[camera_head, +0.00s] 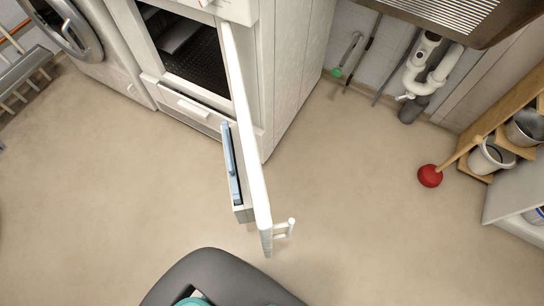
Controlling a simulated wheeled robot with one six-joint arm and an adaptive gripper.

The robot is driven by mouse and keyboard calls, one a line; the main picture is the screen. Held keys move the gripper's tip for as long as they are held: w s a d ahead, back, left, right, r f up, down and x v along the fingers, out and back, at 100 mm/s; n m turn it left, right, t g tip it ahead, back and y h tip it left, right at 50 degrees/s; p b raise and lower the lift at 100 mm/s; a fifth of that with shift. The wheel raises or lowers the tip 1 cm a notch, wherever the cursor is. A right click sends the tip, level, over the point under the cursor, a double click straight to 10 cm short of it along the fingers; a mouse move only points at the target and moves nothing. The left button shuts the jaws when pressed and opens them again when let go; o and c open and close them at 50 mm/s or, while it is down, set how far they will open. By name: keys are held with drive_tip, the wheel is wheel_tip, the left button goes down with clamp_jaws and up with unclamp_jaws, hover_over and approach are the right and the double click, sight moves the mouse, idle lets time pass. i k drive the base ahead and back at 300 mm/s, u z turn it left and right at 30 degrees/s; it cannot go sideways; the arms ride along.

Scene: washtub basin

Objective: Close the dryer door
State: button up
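The white dryer (288,70) stands at the top centre, its dark cavity (190,55) uncovered. Its door (248,130) is wide open. It swings out toward me and shows almost edge-on as a long white strip. A white bar handle (283,229) sits on the right face of the door near its free end. A pale blue-grey part (230,165) shows on its left side. My gripper does not show in this view; only a dark grey part of my own body with teal bits shows at the bottom edge.
A front-loading washer (75,25) stands at the upper left beside a rack (20,75). At the right are white sink pipes (425,65), a red plunger (430,176) and a wooden shelf (505,110) with buckets. The beige floor on both sides of the door is clear.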

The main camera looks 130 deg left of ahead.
sight(256, 206)
drive_tip(key=u, duration=2.05)
drive_tip(key=i, duration=1.3)
drive_tip(key=u, duration=2.9)
drive_tip(key=k, duration=1.05)
drive_tip(key=u, duration=0.65)
